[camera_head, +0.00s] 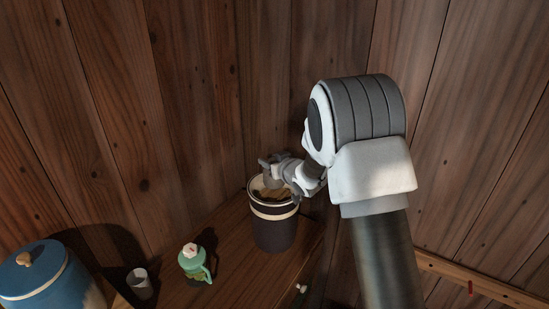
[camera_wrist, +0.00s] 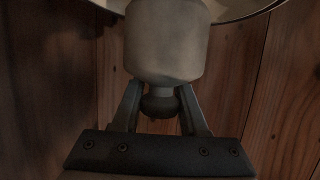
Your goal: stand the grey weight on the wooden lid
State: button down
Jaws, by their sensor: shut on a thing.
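The grey weight (camera_wrist: 166,42) fills the upper middle of the wrist view, a smooth rounded cylinder with a narrow neck and a knob. My gripper (camera_wrist: 161,98) is shut on it at the neck and knob. In the head view my gripper (camera_head: 286,174) is at the mouth of a dark pot (camera_head: 275,232) with a cream band. The wooden lid (camera_head: 267,193) shows partly inside the pot's rim; my gripper and the weight hide some of it. The weight is over the pot's opening, but I cannot tell whether it touches the lid.
The pot stands on a wooden shelf (camera_head: 232,270) against plank walls. To its left are a green jug (camera_head: 193,263) with a white top, a white cup (camera_head: 140,284) and a blue lidded jar (camera_head: 45,275). The shelf between jug and pot is clear.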

jog(key=shift+f, duration=1.55)
jog(key=shift+f, duration=0.25)
jog(key=c, duration=0.9)
grip_release()
jog(key=shift+f+b, duration=0.25)
jog(key=shift+b, duration=0.05)
jog(key=o, duration=0.5)
jog(key=shift+c, duration=0.2)
jog(key=shift+r, duration=0.2)
